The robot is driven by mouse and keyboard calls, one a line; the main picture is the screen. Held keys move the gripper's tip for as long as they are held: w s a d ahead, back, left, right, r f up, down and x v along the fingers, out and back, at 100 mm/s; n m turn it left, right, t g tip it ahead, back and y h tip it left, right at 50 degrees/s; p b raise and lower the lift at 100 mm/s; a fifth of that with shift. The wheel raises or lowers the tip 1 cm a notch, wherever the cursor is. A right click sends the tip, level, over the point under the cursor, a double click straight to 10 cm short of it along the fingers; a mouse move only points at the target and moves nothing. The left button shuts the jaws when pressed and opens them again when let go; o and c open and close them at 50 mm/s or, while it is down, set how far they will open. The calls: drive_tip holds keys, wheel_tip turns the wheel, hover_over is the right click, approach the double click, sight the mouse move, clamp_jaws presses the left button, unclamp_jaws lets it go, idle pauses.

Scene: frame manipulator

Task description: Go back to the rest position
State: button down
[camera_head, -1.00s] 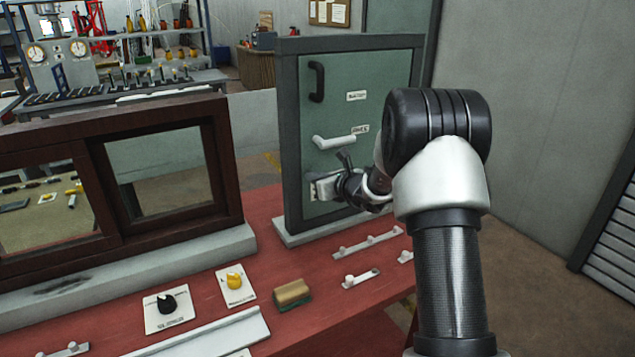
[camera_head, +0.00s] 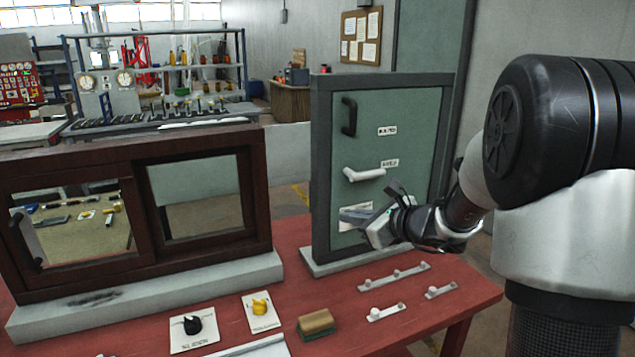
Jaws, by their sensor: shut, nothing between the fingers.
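My gripper (camera_head: 372,232) is in front of the lower part of the green door panel (camera_head: 420,120), at the right of the head view. It is shut and holds nothing that I can see. My arm reaches in from the right edge. The panel stands upright in a grey frame, with a dark upright handle (camera_head: 349,117) at its upper left and a white lever handle (camera_head: 364,174) above my gripper. Whether the gripper touches the panel I cannot tell. Part of the panel's lower right is hidden behind the gripper and wrist.
The red table (camera_head: 290,240) bears a brown sliding-window frame (camera_head: 258,190) at left, a black knob (camera_head: 192,325), a yellow knob (camera_head: 260,304), a sponge (camera_head: 316,323) and white rails with pegs (camera_head: 395,277). Shelves (camera_head: 150,65) stand behind. The space above the table's front is open.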

drive_tip(key=s+a+r+n+g+p, duration=0.25)
drive_tip(key=s+a+r+n, duration=0.2)
drive_tip(key=s+n, duration=0.5)
drive_tip(key=s+a+r+n+g+p, duration=0.1)
drive_tip(key=s+a+r+n+g, duration=0.3)
drive_tip(key=s+n, duration=0.55)
drive_tip(key=s+d+n+h+p, duration=0.1)
drive_tip(key=s+d+n+h, duration=0.2)
drive_tip(key=s, duration=0.5)
drive_tip(key=s+d+n+h+p, duration=0.1)
drive_tip(key=s+d+n+h, duration=0.3)
drive_tip(key=s, duration=0.4)
drive_tip(key=shift+d+r+n, duration=0.3)
drive_tip(key=shift+d+n, duration=0.1)
drive_tip(key=shift+d, duration=0.45)
